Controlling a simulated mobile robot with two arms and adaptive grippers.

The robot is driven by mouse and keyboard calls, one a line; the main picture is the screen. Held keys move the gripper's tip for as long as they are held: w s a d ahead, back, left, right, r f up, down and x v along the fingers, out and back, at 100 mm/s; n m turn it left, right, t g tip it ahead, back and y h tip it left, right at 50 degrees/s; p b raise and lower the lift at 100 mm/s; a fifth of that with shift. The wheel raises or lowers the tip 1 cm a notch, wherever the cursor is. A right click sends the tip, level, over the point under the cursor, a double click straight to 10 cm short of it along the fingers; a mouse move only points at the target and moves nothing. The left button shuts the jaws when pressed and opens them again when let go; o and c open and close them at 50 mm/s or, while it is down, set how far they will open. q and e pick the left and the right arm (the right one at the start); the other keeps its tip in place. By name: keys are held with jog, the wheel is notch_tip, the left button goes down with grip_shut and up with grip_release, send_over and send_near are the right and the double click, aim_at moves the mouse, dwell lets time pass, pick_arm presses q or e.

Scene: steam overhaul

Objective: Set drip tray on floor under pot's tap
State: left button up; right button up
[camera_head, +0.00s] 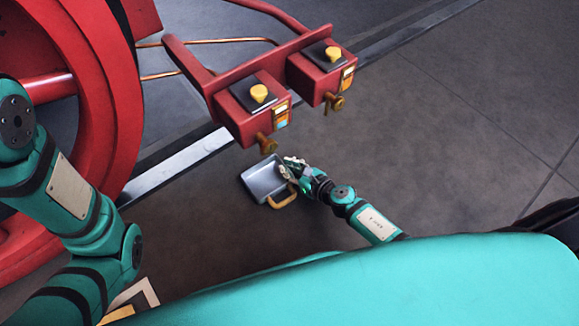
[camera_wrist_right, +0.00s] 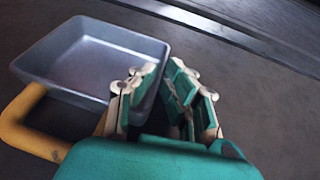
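The drip tray (camera_head: 262,182) is a shallow grey metal pan with a wooden-looking handle (camera_head: 284,197). In the head view it shows just below the brass tap (camera_head: 266,144) of the nearer red pot (camera_head: 252,112). My right gripper (camera_head: 291,169) is at the tray's right side. In the right wrist view the fingers (camera_wrist_right: 160,86) are close together on either side of the tray's right wall, and the tray (camera_wrist_right: 92,62) fills the upper left. I cannot tell whether the tray touches the floor. My left gripper is out of view.
A second red pot (camera_head: 321,72) with its own tap (camera_head: 334,102) stands up and to the right. A large red wheel (camera_head: 110,110) is at left, near my left arm. A metal rail (camera_head: 180,162) runs diagonally behind the tray. The floor (camera_head: 440,150) at right is clear.

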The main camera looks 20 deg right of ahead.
jog(key=shift+o, duration=1.4)
jog(key=shift+r, duration=0.15)
jog(key=p+v, duration=0.3)
jog(key=v, duration=0.9)
dwell(0.4)
dwell(0.4)
